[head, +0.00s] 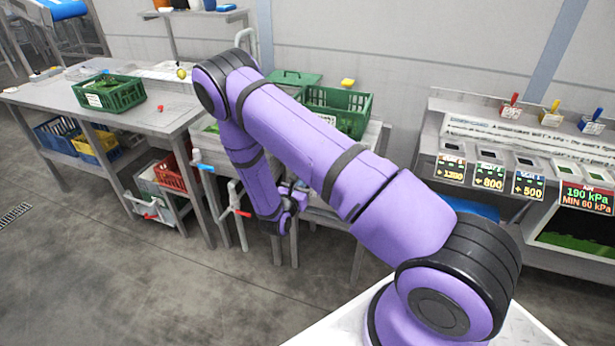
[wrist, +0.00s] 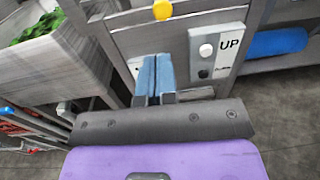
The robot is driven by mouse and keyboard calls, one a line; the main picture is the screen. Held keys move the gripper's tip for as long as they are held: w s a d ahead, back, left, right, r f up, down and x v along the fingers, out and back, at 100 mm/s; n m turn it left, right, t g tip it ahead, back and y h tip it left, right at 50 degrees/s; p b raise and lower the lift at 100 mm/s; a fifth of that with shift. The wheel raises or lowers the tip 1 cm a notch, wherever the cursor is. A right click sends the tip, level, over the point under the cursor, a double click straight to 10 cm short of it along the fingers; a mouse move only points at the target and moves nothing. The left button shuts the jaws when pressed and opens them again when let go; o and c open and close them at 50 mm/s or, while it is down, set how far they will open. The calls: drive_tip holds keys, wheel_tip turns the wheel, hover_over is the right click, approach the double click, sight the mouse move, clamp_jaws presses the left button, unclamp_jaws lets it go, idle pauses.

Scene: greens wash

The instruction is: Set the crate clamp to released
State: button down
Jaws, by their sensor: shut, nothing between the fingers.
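No part is plainly marked as the crate clamp, so I cannot tell which one it is. A red-handled lever (head: 236,212) stands on a grey post left of my gripper in the head view. Another red handle (head: 152,214) sits lower left, by the shelf. My gripper (wrist: 152,62) has blue-grey fingers shut together with nothing between them. In the wrist view they are in front of a grey frame, left of a white panel marked "UP" (wrist: 230,45) with a white and a dark button. A yellow knob (wrist: 162,10) is above the fingers. In the head view my arm hides part of the bench.
A green crate (head: 338,103) stands on the bench behind my arm, another (head: 108,93) on the left table. A blue-handled tap (head: 203,167) stands near the posts. A display counter (head: 520,150) is at right. Open floor (head: 120,290) lies in front.

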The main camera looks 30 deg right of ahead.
drive_tip(key=shift+v, duration=1)
drive_tip(key=shift+r, duration=0.1)
drive_tip(key=s+d+r+m+g+y, duration=0.1)
drive_tip(key=s+r+m+g, duration=0.35)
drive_tip(key=r, duration=0.55)
drive_tip(key=s+d+r+m+g+y, duration=0.1)
drive_tip(key=s+r+m+g, duration=0.2)
drive_tip(key=r+m, duration=0.45)
drive_tip(key=s+d+r+m+g+y, duration=0.1)
drive_tip(key=s+r+m+g, duration=0.3)
drive_tip(key=r, duration=0.7)
drive_tip(key=s+a+r+m+t+y, duration=0.3)
drive_tip(key=s+a+r+m+y, duration=0.1)
drive_tip(key=s+r, duration=0.4)
drive_tip(key=s+a+r+m+t+y, duration=0.3)
drive_tip(key=s+a+r+m+y, duration=0.2)
drive_tip(key=s, duration=0.8)
wheel_tip(320, 180, up, 4)
drive_tip(key=a+y, duration=0.1)
drive_tip(key=y, duration=0.1)
drive_tip(key=shift+s+a+t+y, duration=0.2)
drive_tip(key=shift+a+t+y, duration=0.1)
drive_tip(key=shift+a+t, duration=0.1)
drive_tip(key=shift+f, duration=0.15)
